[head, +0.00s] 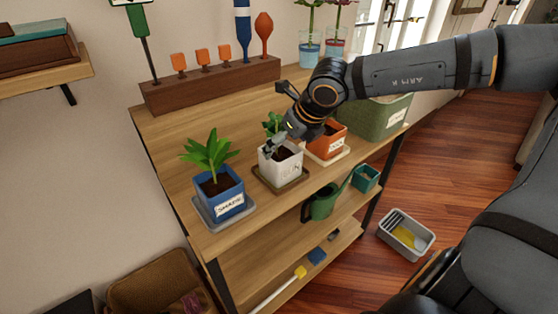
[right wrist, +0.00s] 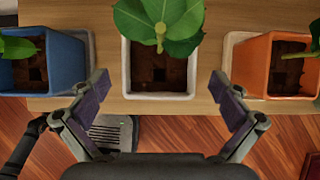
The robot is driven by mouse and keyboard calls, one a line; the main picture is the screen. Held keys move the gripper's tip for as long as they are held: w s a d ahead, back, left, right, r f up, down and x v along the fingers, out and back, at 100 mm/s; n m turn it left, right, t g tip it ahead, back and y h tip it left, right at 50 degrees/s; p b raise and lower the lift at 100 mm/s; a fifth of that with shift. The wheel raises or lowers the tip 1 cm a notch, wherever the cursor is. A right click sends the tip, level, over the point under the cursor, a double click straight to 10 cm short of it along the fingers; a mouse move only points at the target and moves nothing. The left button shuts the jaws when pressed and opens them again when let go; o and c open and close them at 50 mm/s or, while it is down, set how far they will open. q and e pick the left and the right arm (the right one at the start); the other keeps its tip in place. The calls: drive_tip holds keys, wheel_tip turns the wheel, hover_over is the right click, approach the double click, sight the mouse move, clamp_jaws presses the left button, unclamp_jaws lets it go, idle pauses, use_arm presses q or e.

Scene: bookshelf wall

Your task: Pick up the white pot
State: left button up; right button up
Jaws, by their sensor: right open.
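The white pot (head: 281,168) holds soil and a green plant and stands upright on a brown saucer (head: 297,184) on the wooden shelf top. In the right wrist view the white pot (right wrist: 128,84) is seen from above, with broad leaves over its far side. My right gripper (head: 281,142) is at the plant, above the pot's rim, and hides part of the plant. In the wrist view the open fingers of the right gripper (right wrist: 163,108) are spread wide on either side of the pot's near edge, with nothing between them. My left gripper does not show.
A blue pot (head: 224,198) stands left of the white pot and an orange pot (head: 326,142) close on its right. A green planter (head: 385,115) is further right. A wooden tool rack (head: 212,86) lines the wall.

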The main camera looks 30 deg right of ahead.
sight(280, 155)
drive_tip(key=shift+f, duration=0.15)
drive_tip(key=shift+f, duration=0.35)
drive_tip(key=x, duration=0.4)
drive_tip(key=shift+w+a+f, duration=0.1)
drive_tip(key=shift+f, duration=0.15)
drive_tip(key=c, duration=1.5)
drive_tip(key=shift+r, duration=0.15)
